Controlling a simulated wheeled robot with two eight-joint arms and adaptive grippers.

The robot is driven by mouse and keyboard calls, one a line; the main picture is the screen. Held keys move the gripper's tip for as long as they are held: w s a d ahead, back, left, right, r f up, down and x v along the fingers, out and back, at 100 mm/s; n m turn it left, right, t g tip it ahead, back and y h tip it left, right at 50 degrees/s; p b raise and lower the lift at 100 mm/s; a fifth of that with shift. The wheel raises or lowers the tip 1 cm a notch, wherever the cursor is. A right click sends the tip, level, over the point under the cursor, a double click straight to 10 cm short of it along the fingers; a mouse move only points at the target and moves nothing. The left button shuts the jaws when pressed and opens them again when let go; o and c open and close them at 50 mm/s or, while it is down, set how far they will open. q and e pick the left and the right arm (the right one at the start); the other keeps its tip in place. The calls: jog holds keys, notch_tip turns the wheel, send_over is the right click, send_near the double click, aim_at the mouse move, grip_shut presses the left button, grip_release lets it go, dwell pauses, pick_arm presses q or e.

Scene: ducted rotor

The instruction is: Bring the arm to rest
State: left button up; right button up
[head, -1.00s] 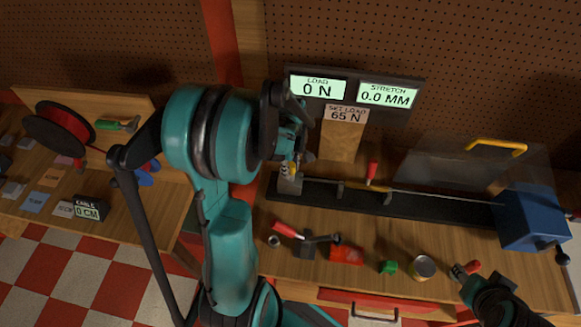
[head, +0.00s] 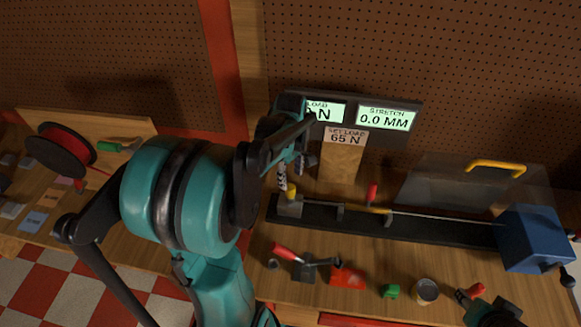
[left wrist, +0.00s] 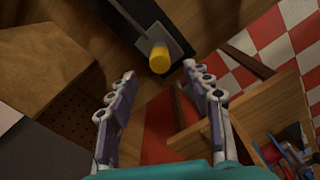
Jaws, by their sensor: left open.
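My left arm comes up from the bottom of the head view. Its gripper (head: 292,178) hangs just above the grey clamp block (head: 289,205) with the yellow knob (head: 291,192), at the left end of the black test rail (head: 420,232). In the left wrist view the two fingers (left wrist: 160,75) are spread and empty, and the yellow knob (left wrist: 159,58) shows beyond their tips. My right gripper (head: 484,300) is at the bottom right, near a red-handled tool; its jaws are not clear.
A LOAD display (head: 325,110), partly covered by my left arm, and a STRETCH display (head: 386,118) stand behind the rail. A blue box (head: 535,238) is at its right end. A lever tool (head: 305,266), red block (head: 346,277), green piece (head: 390,291) and can (head: 426,290) lie in front.

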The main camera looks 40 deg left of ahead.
pick_arm(q)
notch_tip(320, 180, up, 4)
jog(key=s+d+f+m+t+b, duration=0.3)
jog(key=d+f+m+b, duration=0.2)
jog(key=d+m, duration=0.3)
jog(key=s+d+f+m+t+b, duration=0.3)
jog(key=d+f+m+t+b, duration=0.1)
jog(key=d+m+b, duration=0.3)
jog(key=d+f+m, duration=0.1)
jog(key=d+m, duration=0.1)
jog(key=shift+s+d+m, duration=0.25)
jog(key=shift+s+m, duration=0.1)
jog(key=shift+m, duration=0.05)
jog(key=shift+f, duration=0.1)
